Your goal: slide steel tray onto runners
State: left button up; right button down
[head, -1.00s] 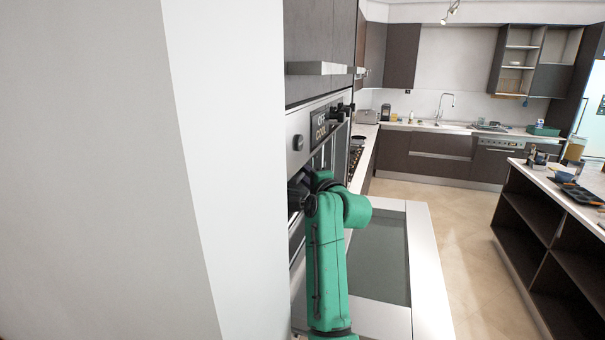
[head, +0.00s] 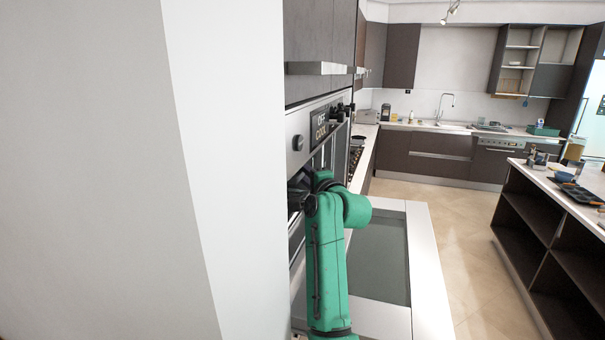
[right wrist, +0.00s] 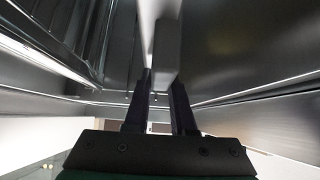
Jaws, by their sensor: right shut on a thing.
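My right arm reaches into the open oven (head: 299,130) in the head view, and its gripper is hidden there by the oven front. In the right wrist view the right gripper (right wrist: 160,88) is shut on the pale metal edge of the steel tray (right wrist: 163,48). The tray shows there as a narrow strip between the fingers, and I cannot tell its full outline. Ribbed side wall or runners (right wrist: 85,40) show on the left. I cannot tell whether the tray rests on the runners. My left gripper is not in view.
The oven door (head: 430,270) hangs open and lies flat below my right arm. A white wall (head: 190,170) stands close on the left. An island shelf (head: 550,240) is at the right, with free floor (head: 470,240) between it and the oven.

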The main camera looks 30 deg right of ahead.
jog(key=shift+s+d+r, duration=0.2)
jog(key=shift+s+d, duration=1.15)
jog(key=shift+s, duration=0.15)
jog(key=shift+s+d, duration=0.1)
jog(key=shift+s+d+r, duration=0.15)
jog(key=shift+s+d, duration=1.05)
jog(key=shift+s, duration=0.2)
jog(key=shift+s+d, duration=1.35)
jog(key=shift+s, duration=0.2)
jog(key=shift+s+d, duration=1.35)
jog(key=shift+s, duration=0.1)
